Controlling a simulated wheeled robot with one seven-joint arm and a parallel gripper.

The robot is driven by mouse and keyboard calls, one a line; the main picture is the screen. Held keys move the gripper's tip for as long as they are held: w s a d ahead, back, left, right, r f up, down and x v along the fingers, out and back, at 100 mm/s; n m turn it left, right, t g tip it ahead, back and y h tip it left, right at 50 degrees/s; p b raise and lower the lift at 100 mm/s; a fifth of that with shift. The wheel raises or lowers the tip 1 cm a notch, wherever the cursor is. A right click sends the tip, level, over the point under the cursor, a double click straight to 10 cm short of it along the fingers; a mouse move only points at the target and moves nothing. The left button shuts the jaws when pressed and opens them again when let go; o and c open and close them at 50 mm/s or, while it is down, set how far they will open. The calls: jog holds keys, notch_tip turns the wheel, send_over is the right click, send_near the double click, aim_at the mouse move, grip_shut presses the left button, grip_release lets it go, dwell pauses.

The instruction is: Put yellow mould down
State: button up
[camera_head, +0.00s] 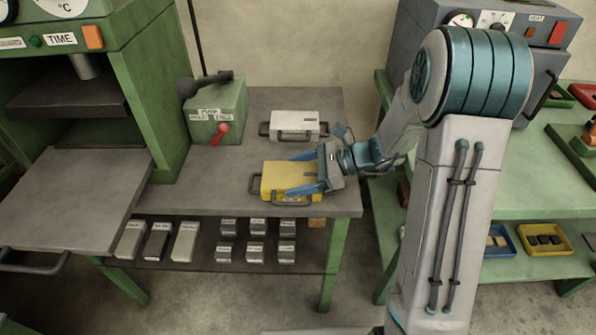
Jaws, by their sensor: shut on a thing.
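The yellow mould (279,180) is a flat box with dark wire handles, near the front right of the grey bench top (190,196). My gripper (290,173) reaches in from the right with its blue fingers along the mould's upper and front sides, and it is shut on the mould. The mould looks level and at or very close to the bench surface. I cannot tell whether it touches the bench. My gripper covers the mould's right end.
A white mould (294,124) lies behind the yellow one. A green pump box (217,112) with a red lever stands at the back left. A green press (110,60) is further left. Several labelled blocks (255,252) sit on the shelf below. The bench is clear left of the mould.

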jog(key=o, duration=2)
jog(key=shift+f, duration=0.15)
jog(key=shift+c, duration=0.2)
jog(key=shift+r, duration=0.2)
jog(key=shift+d+r, duration=0.1)
jog(key=shift+d, duration=0.2)
jog(key=v, duration=1.1)
jog(key=shift+d+p, duration=0.1)
jog(key=shift+p, duration=0.3)
jog(key=s+d+r+n+t+h, duration=0.1)
jog(key=s+d+r+n+h, duration=0.1)
jog(key=s+n+h, duration=1.1)
jog(key=shift+s+d+r+n+t, duration=0.3)
jog(key=shift+s+r+n, duration=0.4)
jog(key=shift+s+n, duration=1.9)
jog(key=shift+w, duration=0.25)
